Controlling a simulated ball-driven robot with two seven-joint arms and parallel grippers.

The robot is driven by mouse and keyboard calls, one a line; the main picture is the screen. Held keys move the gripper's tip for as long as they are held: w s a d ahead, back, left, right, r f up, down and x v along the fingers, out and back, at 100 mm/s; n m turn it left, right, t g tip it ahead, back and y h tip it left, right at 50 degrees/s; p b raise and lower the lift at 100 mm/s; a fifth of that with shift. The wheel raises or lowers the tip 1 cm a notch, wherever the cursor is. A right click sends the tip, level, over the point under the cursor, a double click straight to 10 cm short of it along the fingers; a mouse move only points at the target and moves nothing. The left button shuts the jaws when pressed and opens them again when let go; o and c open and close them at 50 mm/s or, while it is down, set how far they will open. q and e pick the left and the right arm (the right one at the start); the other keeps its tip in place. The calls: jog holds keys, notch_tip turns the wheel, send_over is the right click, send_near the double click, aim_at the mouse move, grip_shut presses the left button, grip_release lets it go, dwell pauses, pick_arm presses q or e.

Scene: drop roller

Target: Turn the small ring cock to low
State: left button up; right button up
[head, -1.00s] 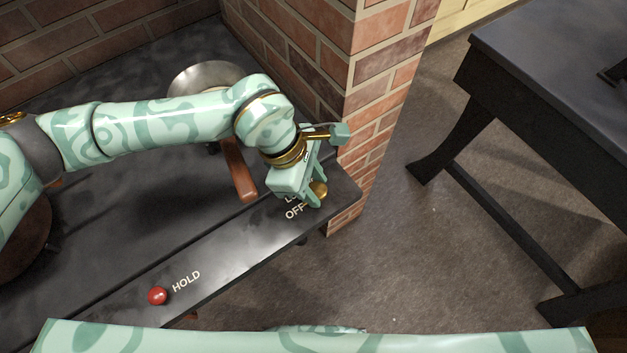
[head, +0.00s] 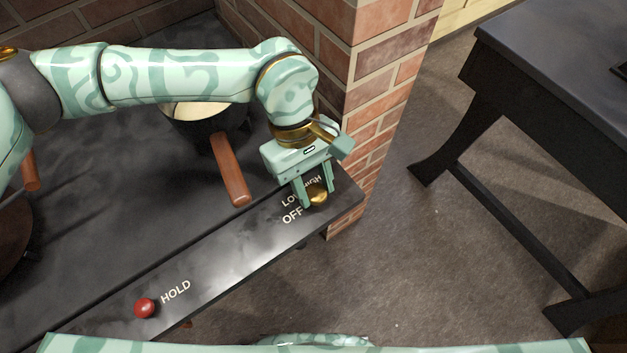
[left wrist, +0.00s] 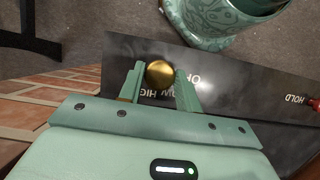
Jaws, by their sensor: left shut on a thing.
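The small ring cock shows as a round brass knob (head: 317,196) near the right end of the dark front panel. It also shows in the left wrist view (left wrist: 159,73). My left gripper (head: 316,199) points down over the panel and is shut on the knob, one finger on each side. The white marks OFF (head: 292,217), LOW (head: 289,200) and HIGH (head: 312,181) lie around the knob, partly covered by the fingers. I cannot tell which mark the cock points to. My right gripper is not in view.
A red knob (head: 145,308) beside HOLD sits at the panel's lower left. A pan with a wooden handle (head: 231,170) stands on the dark top behind the panel. A brick pillar (head: 373,75) rises close to the gripper. A dark table (head: 560,60) stands to the right, across open floor.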

pick_arm(q)
jog(key=shift+m, duration=0.4)
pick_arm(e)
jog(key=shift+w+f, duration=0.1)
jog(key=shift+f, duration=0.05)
pick_arm(q)
jog(key=shift+w, duration=0.1)
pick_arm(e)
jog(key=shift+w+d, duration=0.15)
pick_arm(q)
jog(key=o, duration=1)
jog(key=shift+c, duration=0.2)
jog(key=shift+r, duration=0.1)
jog(key=p+v, duration=0.4)
jog(key=v, duration=1.2)
jog(key=shift+d, duration=0.15)
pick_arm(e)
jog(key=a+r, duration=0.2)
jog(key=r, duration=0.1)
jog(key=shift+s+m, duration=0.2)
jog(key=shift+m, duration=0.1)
